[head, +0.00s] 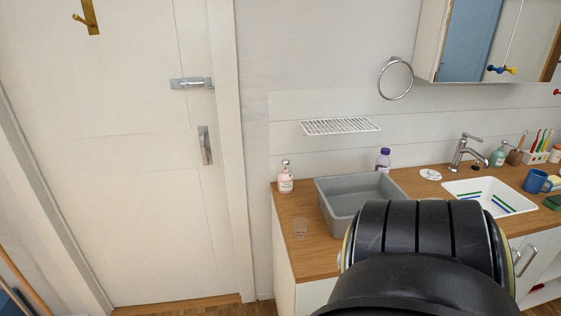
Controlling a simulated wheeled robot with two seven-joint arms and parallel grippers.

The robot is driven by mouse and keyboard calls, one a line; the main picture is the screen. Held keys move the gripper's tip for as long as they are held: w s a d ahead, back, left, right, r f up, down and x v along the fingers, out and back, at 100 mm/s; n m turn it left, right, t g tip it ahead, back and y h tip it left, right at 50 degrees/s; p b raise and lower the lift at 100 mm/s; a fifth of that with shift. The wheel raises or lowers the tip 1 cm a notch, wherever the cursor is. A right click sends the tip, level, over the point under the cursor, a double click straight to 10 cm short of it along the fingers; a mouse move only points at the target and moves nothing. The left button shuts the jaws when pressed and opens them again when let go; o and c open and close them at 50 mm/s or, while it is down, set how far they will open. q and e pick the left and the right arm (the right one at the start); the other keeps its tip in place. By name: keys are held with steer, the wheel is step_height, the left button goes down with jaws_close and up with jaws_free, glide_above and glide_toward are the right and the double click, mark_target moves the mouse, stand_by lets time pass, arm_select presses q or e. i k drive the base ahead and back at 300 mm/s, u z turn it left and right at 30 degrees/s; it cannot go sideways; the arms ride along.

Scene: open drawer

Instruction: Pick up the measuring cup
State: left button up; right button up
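One of my dark arm links fills the lower right of the head view and hides part of the counter front and basin. Neither gripper shows, so I cannot see where they are relative to the cup.
A purple-capped bottle (383,160), tap (463,152), sink (462,188) and blue mug (536,181) are farther right. A wire shelf (340,126) hangs above. A white door (110,190) is at left.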

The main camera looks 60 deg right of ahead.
mark_target(300, 223)
steer(key=z, duration=0.9)
steer(key=i, duration=1.05)
steer(key=z, duration=1.05)
